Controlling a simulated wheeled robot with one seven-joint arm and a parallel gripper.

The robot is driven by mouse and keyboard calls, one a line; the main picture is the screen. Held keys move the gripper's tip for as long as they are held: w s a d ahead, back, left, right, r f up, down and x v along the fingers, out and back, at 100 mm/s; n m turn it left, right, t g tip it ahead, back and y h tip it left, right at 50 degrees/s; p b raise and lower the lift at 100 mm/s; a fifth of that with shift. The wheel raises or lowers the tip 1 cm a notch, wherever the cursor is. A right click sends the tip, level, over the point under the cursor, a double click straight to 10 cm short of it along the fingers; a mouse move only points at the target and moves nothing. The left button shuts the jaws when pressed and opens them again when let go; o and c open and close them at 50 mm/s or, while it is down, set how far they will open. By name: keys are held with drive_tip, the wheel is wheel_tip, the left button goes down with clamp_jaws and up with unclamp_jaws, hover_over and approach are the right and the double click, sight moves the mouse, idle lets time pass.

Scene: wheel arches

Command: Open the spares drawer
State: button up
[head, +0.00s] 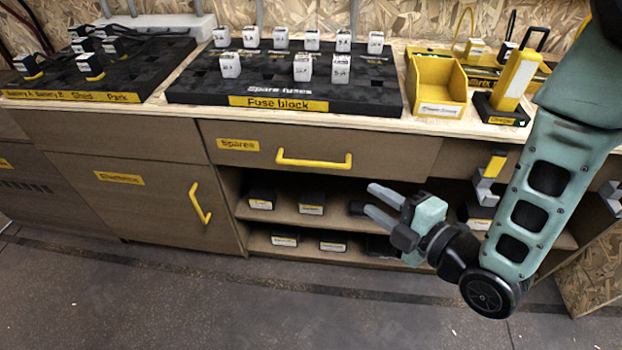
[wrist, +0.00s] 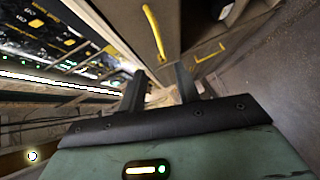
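The spares drawer (head: 285,151) is shut, a brown front under the worktop with a yellow "Spares" label at its left. Its yellow bar handle (head: 314,160) runs across the middle of the front. The handle also shows in the wrist view (wrist: 153,30), ahead of the fingers. My gripper (head: 372,200) is in front of the open shelves, below and to the right of the handle. Its two fingers are apart with nothing between them, and they do not touch the handle. The fingers also show in the wrist view (wrist: 162,85).
A cupboard door (head: 140,200) with a yellow handle (head: 200,203) is left of the shelves. Small dark boxes (head: 311,204) stand on the shelves. The worktop holds a fuse block (head: 284,90) and a yellow bin (head: 435,85). The floor (head: 200,300) in front is clear.

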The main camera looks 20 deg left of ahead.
drive_tip(key=f, duration=0.1)
drive_tip(key=b, duration=0.2)
approach(316, 164)
drive_tip(key=shift+n, duration=0.3)
drive_tip(key=x, duration=1)
drive_tip(key=shift+w+f, duration=0.2)
drive_tip(key=shift+w, duration=0.05)
clamp_jaws()
